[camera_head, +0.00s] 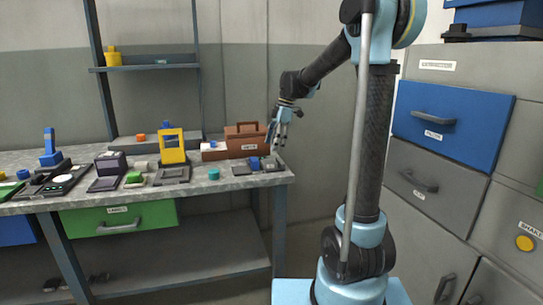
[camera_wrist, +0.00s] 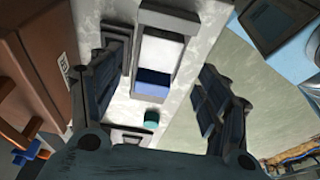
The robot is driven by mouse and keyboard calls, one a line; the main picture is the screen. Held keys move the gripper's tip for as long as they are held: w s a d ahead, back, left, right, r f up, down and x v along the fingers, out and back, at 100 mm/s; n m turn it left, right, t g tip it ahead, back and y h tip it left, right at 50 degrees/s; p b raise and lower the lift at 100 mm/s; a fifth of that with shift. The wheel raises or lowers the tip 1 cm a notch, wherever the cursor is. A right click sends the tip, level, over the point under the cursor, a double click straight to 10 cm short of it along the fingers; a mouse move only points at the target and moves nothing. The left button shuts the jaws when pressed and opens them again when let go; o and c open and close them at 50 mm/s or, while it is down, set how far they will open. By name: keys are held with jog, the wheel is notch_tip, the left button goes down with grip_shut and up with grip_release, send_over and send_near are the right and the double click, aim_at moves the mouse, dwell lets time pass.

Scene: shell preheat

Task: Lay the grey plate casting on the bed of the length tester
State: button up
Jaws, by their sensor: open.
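My gripper (camera_head: 275,141) hangs above the right end of the workbench, beside the brown toolbox. In the wrist view its two dark fingers (camera_wrist: 160,68) stand wide apart with nothing held between them. Below and between them is a grey device with a pale flat face (camera_wrist: 161,49) and a blue block (camera_wrist: 152,82). This looks like the dark low device (camera_head: 264,165) at the bench's right end. I cannot tell whether the pale face is the grey plate casting. No device is readable as the length tester.
The brown toolbox (camera_head: 245,139) stands at the bench's back right. A teal cylinder (camera_head: 214,174) sits near the front edge. A yellow frame device (camera_head: 172,147) and several other devices fill the bench to the left. Drawer cabinets (camera_head: 440,140) stand at the right.

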jog(key=v, duration=0.5)
jog(key=s+d+f+m+t+h, duration=0.1)
jog(key=s+d+f+m, duration=0.2)
jog(key=s+d+m, duration=0.45)
jog(key=s+d+f+m+t, duration=0.1)
jog(key=s+d+f+m, duration=0.2)
jog(key=s, duration=0.7)
jog(key=s+d+f+m+h, duration=0.1)
jog(key=s+d+f+m, duration=0.3)
jog(key=s+f, duration=0.3)
jog(key=s+d+f+m+t+h, duration=0.1)
jog(key=s+d+f+m, duration=0.2)
jog(key=s+f+m, duration=0.3)
jog(key=shift+s+d+f, duration=0.4)
jog(key=shift+s+f, duration=0.15)
jog(key=shift+s, duration=0.5)
jog(key=shift+m, duration=0.25)
jog(key=shift+w+f, duration=0.2)
jog(key=shift+w, duration=0.3)
